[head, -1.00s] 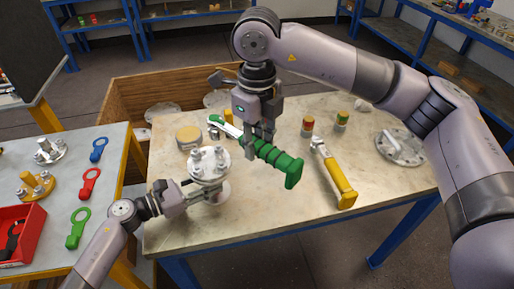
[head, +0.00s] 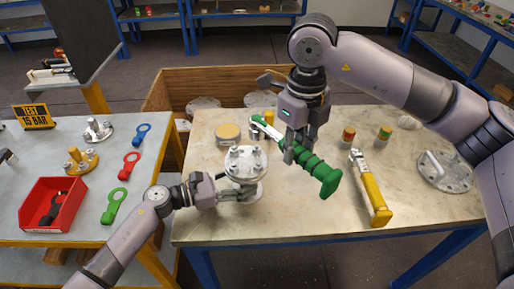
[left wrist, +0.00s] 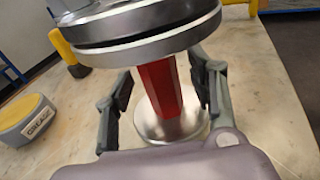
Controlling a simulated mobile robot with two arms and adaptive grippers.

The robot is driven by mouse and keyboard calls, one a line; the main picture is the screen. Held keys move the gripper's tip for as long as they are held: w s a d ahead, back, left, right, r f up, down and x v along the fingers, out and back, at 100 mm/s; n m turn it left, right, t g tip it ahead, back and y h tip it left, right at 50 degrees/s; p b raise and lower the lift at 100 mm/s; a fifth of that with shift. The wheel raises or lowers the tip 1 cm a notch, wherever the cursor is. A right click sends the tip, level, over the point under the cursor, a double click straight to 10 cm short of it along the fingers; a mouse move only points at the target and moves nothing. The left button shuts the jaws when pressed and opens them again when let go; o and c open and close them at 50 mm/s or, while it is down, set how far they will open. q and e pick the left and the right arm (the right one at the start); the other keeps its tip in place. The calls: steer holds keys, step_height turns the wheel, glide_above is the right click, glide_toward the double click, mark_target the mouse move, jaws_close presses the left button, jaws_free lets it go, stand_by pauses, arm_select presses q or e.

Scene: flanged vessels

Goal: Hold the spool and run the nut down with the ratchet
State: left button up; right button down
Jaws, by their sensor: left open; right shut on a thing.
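The spool (head: 245,164) stands upright on the light worktable, with a round flange carrying studs and nuts on top. In the left wrist view its red neck (left wrist: 162,86) joins the upper flange to a lower one. My left gripper (head: 236,194) is open, its fingers (left wrist: 163,84) on either side of the red neck with visible gaps. My right gripper (head: 300,152) is shut on the ratchet (head: 317,173), which has a thick green handle. The ratchet's far end points up and left, behind the spool's flange in the picture. I cannot tell which nut is meant.
A yellow-handled tool (head: 371,188) lies right of the ratchet. A flanged cover (head: 445,172) with a handle is at the far right. A grease tin (left wrist: 27,118) stands behind the spool. The left table holds a red bin (head: 55,205) and coloured wrenches.

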arm_select(q)
steer(key=v, duration=1.2)
steer(key=shift+s+f, duration=0.1)
